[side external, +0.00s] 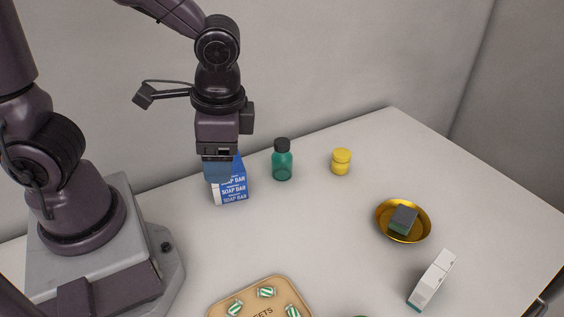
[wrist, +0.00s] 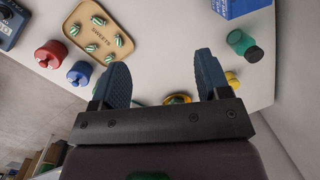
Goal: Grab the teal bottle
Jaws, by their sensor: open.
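The teal bottle (side external: 282,163) stands upright with a black cap on the counter, right of the soap box in the side view. In the wrist view it shows at the upper right (wrist: 238,40), beyond and right of the right finger. My gripper (side external: 219,178) points down, left of the bottle and overlapping the soap box in the side view. In the wrist view its two blue fingers (wrist: 161,61) are spread wide with nothing held between them. It is apart from the bottle.
A blue-and-white soap box (side external: 232,188) stands close by the bottle. A yellow jar (side external: 341,162) is to its right. A gold bowl (side external: 383,226) holds a dark block. A white box (side external: 432,280) and a sweets tray (side external: 249,296) are nearer. Red (wrist: 49,55) and blue (wrist: 79,74) bottles show in the wrist view.

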